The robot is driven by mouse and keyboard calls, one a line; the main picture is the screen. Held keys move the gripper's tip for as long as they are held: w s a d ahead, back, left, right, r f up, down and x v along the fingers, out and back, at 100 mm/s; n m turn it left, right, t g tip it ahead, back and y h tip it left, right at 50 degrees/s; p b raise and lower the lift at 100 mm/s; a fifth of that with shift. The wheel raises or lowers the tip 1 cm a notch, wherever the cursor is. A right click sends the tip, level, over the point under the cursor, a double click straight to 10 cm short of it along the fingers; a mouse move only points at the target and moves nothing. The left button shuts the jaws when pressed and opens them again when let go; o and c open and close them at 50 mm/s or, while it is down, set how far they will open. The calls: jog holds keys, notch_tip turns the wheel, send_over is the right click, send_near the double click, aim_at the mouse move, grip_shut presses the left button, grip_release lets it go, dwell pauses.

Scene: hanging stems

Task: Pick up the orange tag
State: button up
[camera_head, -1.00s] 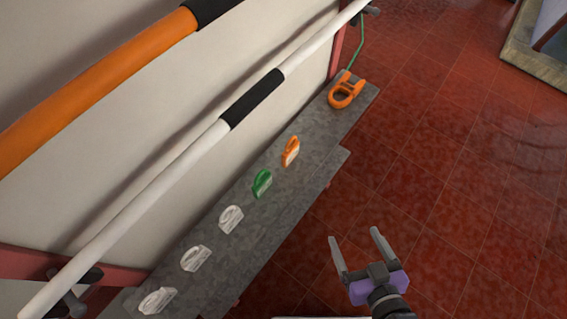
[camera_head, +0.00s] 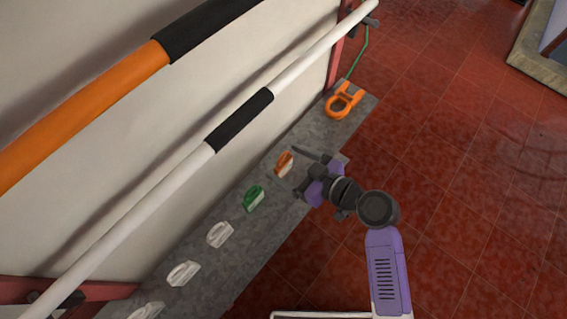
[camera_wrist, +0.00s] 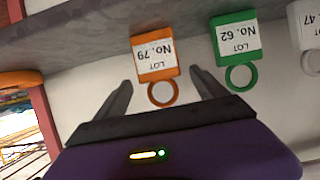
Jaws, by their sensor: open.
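The orange tag (camera_head: 284,163) stands on the grey shelf (camera_head: 232,266), beside a green tag (camera_head: 254,198). In the wrist view the orange tag (camera_wrist: 156,62) shows a white label reading "LOT No. 79", upside down, with an orange ring (camera_wrist: 163,93) at its end. My gripper (camera_wrist: 160,95) is open, with one finger on each side of the ring. My gripper (camera_head: 297,169) is right by the orange tag in the head view. I cannot tell whether the fingers touch it.
The green tag, "No. 62" (camera_wrist: 235,42), and several white tags (camera_head: 219,234) share the shelf. A larger orange ring-shaped piece (camera_head: 343,101) on a green cord is at its far end. White (camera_head: 170,190) and orange (camera_head: 85,115) poles run along the wall above.

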aim_at(282, 162)
jog(key=shift+f+p+x, duration=0.2)
jog(key=shift+p+x, duration=0.55)
jog(key=shift+x, duration=1.7)
jog(key=shift+s, duration=0.1)
jog(key=c, duration=1.7)
